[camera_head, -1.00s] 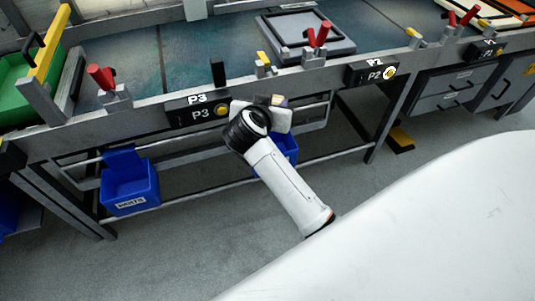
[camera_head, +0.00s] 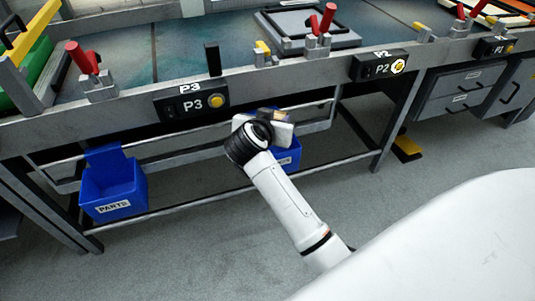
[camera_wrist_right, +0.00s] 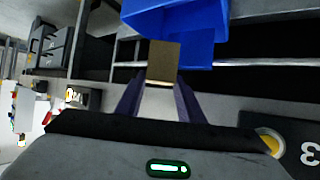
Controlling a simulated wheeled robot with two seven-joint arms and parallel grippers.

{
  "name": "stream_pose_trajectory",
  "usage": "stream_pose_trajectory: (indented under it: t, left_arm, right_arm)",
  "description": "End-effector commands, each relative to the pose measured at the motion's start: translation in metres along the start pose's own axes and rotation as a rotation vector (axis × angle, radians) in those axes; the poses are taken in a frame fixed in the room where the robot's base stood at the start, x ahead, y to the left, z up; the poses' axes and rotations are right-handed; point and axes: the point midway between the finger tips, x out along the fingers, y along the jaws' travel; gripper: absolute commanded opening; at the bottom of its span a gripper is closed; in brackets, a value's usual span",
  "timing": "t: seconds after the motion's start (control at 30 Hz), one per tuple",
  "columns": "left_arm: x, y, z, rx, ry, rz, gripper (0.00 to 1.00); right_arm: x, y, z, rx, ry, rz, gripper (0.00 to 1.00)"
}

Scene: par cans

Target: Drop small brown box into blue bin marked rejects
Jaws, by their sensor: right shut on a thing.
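My right gripper (camera_head: 274,119) reaches in from the lower right to the workbench's front, below the P3 and P2 panels. In the right wrist view its two fingers are shut on a small brown box (camera_wrist_right: 163,62), held between the tips. A blue bin (camera_head: 289,157) hangs under the bench just behind and below the gripper; my wrist hides part of it, and its label is too small to read. In the right wrist view a blue bin (camera_wrist_right: 195,48) lies just beyond the box. I cannot tell whether they touch. My left gripper is not in view.
Another blue bin (camera_head: 113,190), labelled PARTS, hangs to the left on the lower rail. The bench's front edge, with the P3 panel (camera_head: 192,102) and red-handled clamps (camera_head: 320,30), runs above the gripper. The grey floor in front is open.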

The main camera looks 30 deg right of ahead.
Motion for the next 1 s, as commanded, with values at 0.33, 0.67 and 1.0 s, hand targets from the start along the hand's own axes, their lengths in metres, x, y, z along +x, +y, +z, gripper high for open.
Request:
stream_pose_trajectory:
  t: [0.33,0.67,1.0]
  left_arm:
    - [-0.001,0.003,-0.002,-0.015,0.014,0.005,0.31]
    - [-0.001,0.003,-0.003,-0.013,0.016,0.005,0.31]
    - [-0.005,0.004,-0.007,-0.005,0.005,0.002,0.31]
  right_arm:
    - [0.001,0.0,0.002,0.0,0.001,-0.001,0.12]
    - [0.001,0.0,0.003,0.0,0.0,0.0,0.56]
    - [-0.011,0.0,-0.019,0.002,0.002,-0.002,0.56]
